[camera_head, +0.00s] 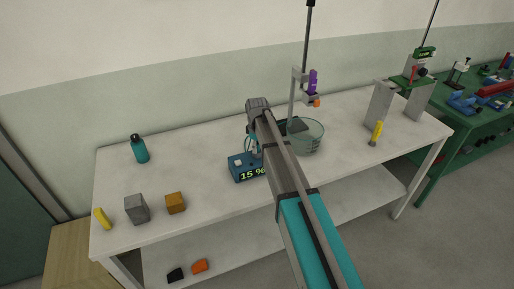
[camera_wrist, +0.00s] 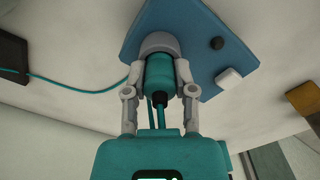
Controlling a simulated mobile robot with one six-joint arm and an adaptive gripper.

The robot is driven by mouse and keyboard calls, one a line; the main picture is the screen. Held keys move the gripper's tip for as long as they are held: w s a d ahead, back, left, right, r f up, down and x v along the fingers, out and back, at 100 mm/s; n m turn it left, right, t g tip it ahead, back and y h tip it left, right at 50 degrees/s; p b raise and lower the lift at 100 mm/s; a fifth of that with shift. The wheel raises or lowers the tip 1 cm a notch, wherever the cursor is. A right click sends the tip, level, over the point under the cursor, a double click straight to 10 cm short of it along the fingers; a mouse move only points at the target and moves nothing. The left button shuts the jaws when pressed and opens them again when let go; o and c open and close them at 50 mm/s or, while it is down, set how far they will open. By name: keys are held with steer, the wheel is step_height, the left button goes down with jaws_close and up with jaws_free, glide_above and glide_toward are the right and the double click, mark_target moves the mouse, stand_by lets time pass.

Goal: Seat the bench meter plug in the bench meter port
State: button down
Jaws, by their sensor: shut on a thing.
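The bench meter is a blue box on the white table. The plug (camera_wrist: 160,72) is a teal cylinder with a dark end and a teal cable. My gripper (camera_wrist: 160,70) is shut on it, one grey finger on each side. The plug's front end meets a grey round part (camera_wrist: 158,43) at the meter, apparently the port; I cannot tell how deep it sits. In the head view my arm hides most of the gripper and plug.
A teal cable (camera_wrist: 75,84) runs left to a dark box (camera_wrist: 12,55). A glass vessel (camera_head: 310,138) stands right of my arm. A teal bottle (camera_head: 139,149), a grey block (camera_head: 137,209) and an orange-brown block (camera_head: 175,203) stand at left. The table between bottle and meter is clear.

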steer(key=shift+s+f+b, duration=0.25)
steer(key=shift+s+b, duration=0.25)
steer(key=shift+s, duration=0.05)
steer(key=c, duration=0.7)
jaws_free()
steer(key=shift+o, duration=1.3)
steer(key=shift+w+f, duration=0.4)
steer(key=shift+r, duration=0.15)
steer(key=shift+w+r+p, duration=0.15)
steer(key=shift+r+p, duration=0.1)
steer(key=shift+p, duration=0.1)
steer(key=shift+r, duration=0.15)
step_height(320, 180, up, 12)
steer(key=p, duration=1.2)
steer(key=shift+r+p, duration=0.25)
steer(key=shift+p, duration=0.15)
